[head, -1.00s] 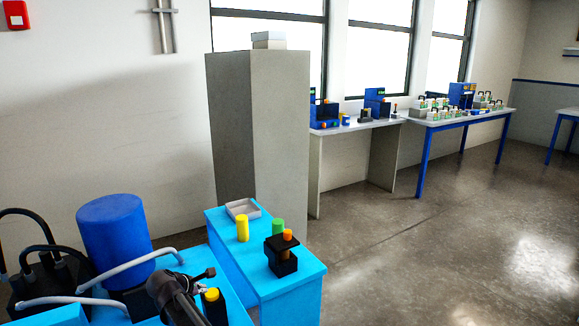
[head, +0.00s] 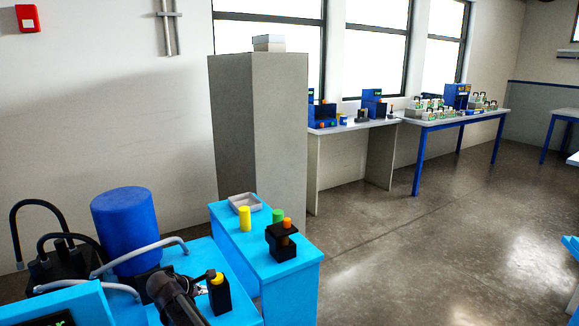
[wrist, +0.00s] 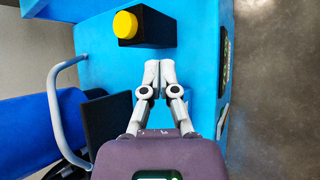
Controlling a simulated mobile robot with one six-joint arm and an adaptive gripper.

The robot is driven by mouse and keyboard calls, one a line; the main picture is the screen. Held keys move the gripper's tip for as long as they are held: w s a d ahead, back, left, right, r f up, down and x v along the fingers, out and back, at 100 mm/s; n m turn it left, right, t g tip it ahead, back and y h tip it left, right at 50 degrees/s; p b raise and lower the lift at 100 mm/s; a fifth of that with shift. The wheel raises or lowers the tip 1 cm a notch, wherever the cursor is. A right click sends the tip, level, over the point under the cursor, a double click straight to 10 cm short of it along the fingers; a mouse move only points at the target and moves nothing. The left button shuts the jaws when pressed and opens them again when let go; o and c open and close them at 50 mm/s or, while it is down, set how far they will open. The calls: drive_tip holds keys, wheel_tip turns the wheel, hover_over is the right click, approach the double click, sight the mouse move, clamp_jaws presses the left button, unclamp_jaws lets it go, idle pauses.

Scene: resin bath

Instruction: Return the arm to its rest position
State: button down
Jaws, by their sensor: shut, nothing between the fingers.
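My gripper (wrist: 159,66) is shut and empty in the wrist view, its two pale fingertips together over the blue bench top (wrist: 100,45). A black block (wrist: 155,27) with a round yellow cap (wrist: 125,25) stands just beyond the fingertips, apart from them. In the head view my dark arm (head: 172,295) is folded low at the bottom, beside the same black block (head: 220,297); the fingers are hard to make out there.
A blue cylinder (head: 124,225) and grey hoses stand left of my arm. A blue side bench (head: 290,287) holds a grey tray (head: 243,203), a yellow cylinder (head: 245,217), a green one (head: 278,216) and a black stand (head: 283,243). A tall grey cabinet (head: 280,140) stands behind. Open floor (head: 420,260) lies right.

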drive_tip(key=s+d+f+m+g, duration=0.2)
drive_tip(key=d+m, duration=0.3)
drive_tip(key=d, duration=0.7)
drive_tip(key=s+d+f+m+g, duration=0.1)
drive_tip(key=d+f+m+g, duration=0.3)
drive_tip(key=d, duration=0.9)
drive_tip(key=s+d+m+g+y, duration=0.1)
drive_tip(key=s+d+m+y, duration=0.1)
drive_tip(key=s+d+m, duration=0.6)
drive_tip(key=s+d+m+g+y, duration=0.15)
drive_tip(key=s+d+m, duration=0.35)
drive_tip(key=d, duration=0.6)
wheel_tip(320, 180, up, 18)
drive_tip(key=p, duration=1.8)
drive_tip(key=shift+s+a, duration=0.15)
